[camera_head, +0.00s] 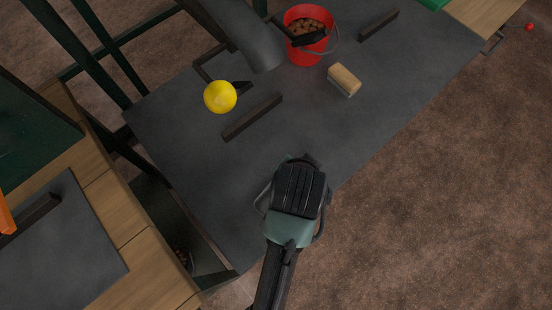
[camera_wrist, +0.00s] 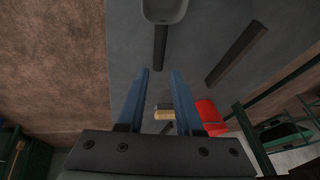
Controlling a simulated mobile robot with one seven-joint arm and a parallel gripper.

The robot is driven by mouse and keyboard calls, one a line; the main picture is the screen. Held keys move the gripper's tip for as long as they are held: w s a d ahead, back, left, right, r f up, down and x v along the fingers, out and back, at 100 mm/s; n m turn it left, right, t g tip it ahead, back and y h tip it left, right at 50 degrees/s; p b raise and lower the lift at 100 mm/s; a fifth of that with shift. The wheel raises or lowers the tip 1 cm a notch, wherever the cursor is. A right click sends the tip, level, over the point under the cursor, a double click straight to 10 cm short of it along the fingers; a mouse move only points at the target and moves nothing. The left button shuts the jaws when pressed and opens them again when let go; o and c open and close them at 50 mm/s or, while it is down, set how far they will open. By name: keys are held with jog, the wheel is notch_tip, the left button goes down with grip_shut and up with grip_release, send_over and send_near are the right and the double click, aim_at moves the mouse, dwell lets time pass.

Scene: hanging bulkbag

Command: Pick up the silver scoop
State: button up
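In the wrist view, a grey scoop (camera_wrist: 165,10) lies on the dark grey tabletop (camera_wrist: 215,20), its bowl cut off by the top edge. Its dark handle (camera_wrist: 159,48) points down the picture toward the gap between my fingers. My gripper (camera_wrist: 160,72) is open, its two blue fingers apart with nothing held between them. The handle's end shows just beyond the fingertips; I cannot tell the exact height gap. In the head view the scoop is not visible, and my wrist (camera_head: 298,190) covers the near part of the table and hides the fingers.
Open carpet (camera_head: 450,200) lies to the right.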

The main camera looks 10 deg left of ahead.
jog(key=b+x, duration=0.3)
jog(key=x, duration=0.8)
jog(key=shift+w+d+f, duration=0.1)
jog(key=shift+f, duration=0.25)
grip_shut()
